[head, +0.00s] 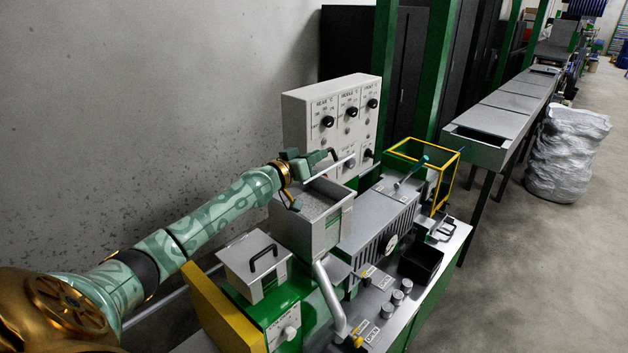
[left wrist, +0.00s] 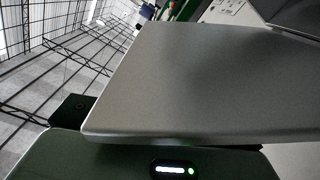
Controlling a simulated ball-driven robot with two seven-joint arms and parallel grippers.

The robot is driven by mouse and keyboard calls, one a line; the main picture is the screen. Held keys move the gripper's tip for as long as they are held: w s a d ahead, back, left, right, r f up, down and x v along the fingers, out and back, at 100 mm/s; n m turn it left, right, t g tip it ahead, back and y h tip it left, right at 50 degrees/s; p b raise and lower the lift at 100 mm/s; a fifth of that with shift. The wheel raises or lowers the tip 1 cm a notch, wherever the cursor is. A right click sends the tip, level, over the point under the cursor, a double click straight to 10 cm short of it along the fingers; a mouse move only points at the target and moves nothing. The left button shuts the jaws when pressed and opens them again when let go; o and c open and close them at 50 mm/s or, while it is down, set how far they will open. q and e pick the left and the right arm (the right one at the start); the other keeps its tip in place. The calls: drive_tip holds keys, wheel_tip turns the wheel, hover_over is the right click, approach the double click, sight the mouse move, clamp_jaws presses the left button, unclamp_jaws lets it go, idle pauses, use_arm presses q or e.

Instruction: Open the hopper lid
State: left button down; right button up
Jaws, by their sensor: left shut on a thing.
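The hopper (head: 312,215) is a grey square box on the green machine. Its top is open and its grey inside shows. The hopper lid (head: 332,168) is a thin light plate, seen nearly edge-on and tilted above the hopper's back rim. My left gripper (head: 308,166) is over the hopper, shut on the lid, apparently at its dark handle; the exact grip is hard to make out. In the left wrist view the lid (left wrist: 205,85) is a broad grey plate filling much of the picture. My right gripper is not in view.
A control box (head: 333,120) with black knobs stands behind the hopper. A second lidded box (head: 255,262) with a black handle is at the front left. A yellow-framed guard (head: 437,185) and a long conveyor (head: 500,120) lie to the right.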

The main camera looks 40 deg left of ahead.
use_arm(q)
drive_tip(key=a+r+n+b, duration=0.2)
drive_tip(key=a+n+b, duration=0.3)
drive_tip(key=a, duration=0.4)
drive_tip(key=w+a+r+n+b, duration=0.1)
drive_tip(key=a+r+n+b, duration=0.1)
drive_tip(key=a+n+b, duration=0.4)
drive_tip(key=a+n, duration=0.2)
drive_tip(key=a, duration=0.1)
drive_tip(key=shift+w+a+r, duration=0.15)
drive_tip(key=shift+w+a, duration=0.15)
drive_tip(key=shift+a, duration=0.05)
drive_tip(key=c, duration=1.5)
unclamp_jaws()
drive_tip(key=shift+a, duration=0.15)
drive_tip(key=shift+s, duration=0.1)
drive_tip(key=shift+s+a+b, duration=0.25)
drive_tip(key=shift+s+b, duration=0.3)
drive_tip(key=shift+s, duration=2.1)
drive_tip(key=shift+s+a+b, duration=0.2)
drive_tip(key=shift+s+b, duration=0.4)
drive_tip(key=shift+s, duration=2.1)
drive_tip(key=shift+s+a+b, duration=0.25)
drive_tip(key=shift+s+b, duration=0.3)
drive_tip(key=shift+s, duration=2.1)
